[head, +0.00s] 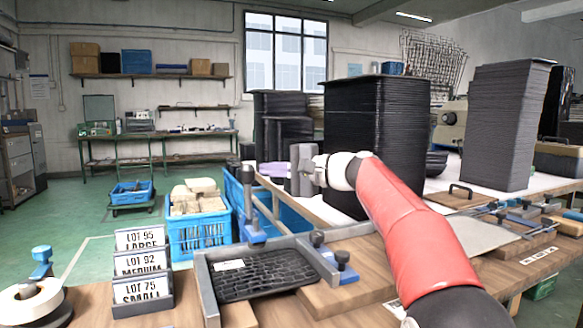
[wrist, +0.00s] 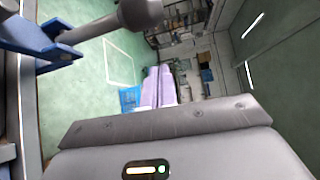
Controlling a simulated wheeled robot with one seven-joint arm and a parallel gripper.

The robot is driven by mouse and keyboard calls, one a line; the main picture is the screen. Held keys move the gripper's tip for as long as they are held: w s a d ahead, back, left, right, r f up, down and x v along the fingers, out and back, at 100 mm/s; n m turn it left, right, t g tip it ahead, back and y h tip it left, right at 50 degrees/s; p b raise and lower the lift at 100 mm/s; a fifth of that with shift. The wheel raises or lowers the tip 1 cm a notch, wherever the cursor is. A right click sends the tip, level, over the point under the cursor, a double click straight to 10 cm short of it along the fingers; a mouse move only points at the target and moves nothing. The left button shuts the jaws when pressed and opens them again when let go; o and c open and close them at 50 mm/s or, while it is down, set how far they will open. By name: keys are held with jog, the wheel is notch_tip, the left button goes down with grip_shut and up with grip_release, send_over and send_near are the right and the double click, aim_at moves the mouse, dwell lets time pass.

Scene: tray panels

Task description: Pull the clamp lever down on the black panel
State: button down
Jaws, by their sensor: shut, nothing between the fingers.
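The black panel (head: 262,276), ribbed and with a white label, lies in a grey tray frame (head: 206,290) on the wooden bench. At the frame's back edge stands a blue clamp (head: 254,234) with a grey lever raised upright to a dark knob (head: 247,172). In the wrist view the blue clamp (wrist: 38,45) and the lever's knob (wrist: 140,13) show at upper left. My gripper (head: 303,172) is shut and empty, to the right of the lever at about knob height. They look apart.
Another blue clamp (head: 346,264) with a dark knob sits at the frame's right side. Lot label cards (head: 141,264) and a tape roll (head: 28,300) stand left. Tall black panel stacks (head: 375,125) rise behind my arm. A blue crate (head: 200,238) stands beyond the bench.

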aim_at(248, 194)
jog(key=shift+s+a+b, duration=0.3)
jog(key=shift+s+a, duration=0.2)
jog(key=shift+s, duration=0.35)
jog(key=shift+s+a+b, duration=0.25)
jog(key=shift+s+a, duration=0.25)
jog(key=shift+s, duration=0.3)
jog(key=shift+s+d+t+b, duration=0.15)
jog(key=shift+s+t+b, duration=0.15)
jog(key=shift+b, duration=0.75)
